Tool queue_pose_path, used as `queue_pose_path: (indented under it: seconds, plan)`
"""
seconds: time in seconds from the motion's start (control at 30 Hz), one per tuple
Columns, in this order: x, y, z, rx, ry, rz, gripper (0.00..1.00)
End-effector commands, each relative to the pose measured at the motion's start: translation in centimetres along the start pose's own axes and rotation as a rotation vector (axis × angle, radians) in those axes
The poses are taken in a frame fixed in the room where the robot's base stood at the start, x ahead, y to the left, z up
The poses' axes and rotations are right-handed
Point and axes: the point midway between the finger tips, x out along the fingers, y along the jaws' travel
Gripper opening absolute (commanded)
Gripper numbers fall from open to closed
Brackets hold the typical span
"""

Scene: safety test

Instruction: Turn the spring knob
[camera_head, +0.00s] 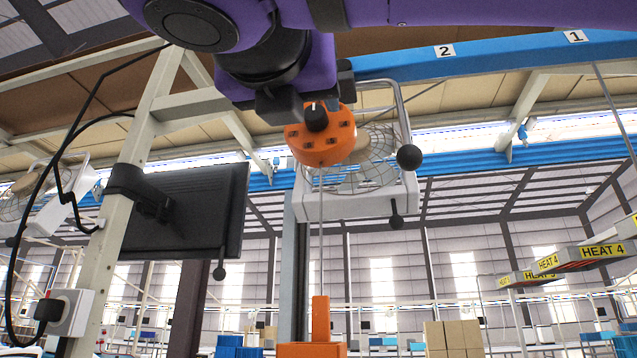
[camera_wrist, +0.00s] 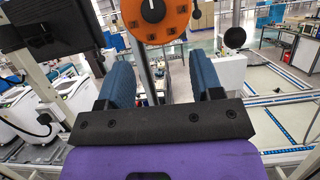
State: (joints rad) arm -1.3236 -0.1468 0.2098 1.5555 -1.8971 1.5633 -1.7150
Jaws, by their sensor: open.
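The knob (camera_head: 316,117) is small and black with a white pointer mark, on the face of a round orange dial (camera_head: 322,148) with small dark slots around it. A thin grey rod runs down from the dial toward an orange base (camera_head: 312,348). My gripper (camera_head: 312,95) is in front of the dial's upper part in the head view. In the wrist view my gripper (camera_wrist: 160,68) is open, its two blue-padded fingers apart with nothing between them. The knob (camera_wrist: 153,10) and dial (camera_wrist: 158,33) show beyond the fingertips, at the top edge. The knob's pointer looks roughly upright.
A caged fan (camera_head: 372,165) with black ball handles (camera_head: 409,157) appears behind the dial. A dark monitor (camera_head: 187,212) on a pale post (camera_head: 137,150) stands to the left, with cables. A blue beam (camera_head: 490,55) crosses above right. Heat lamps (camera_head: 575,262) are far right.

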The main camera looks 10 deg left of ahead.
Motion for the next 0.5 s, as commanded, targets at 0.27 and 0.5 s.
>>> queue_pose_path:
  seconds: [0.27,0.5]
  plan:
    - [0.1,0.6,1.6,-0.021,-0.041,0.007,0.60]
    - [4.2,0.6,1.7,-0.020,-0.039,0.006,0.60]
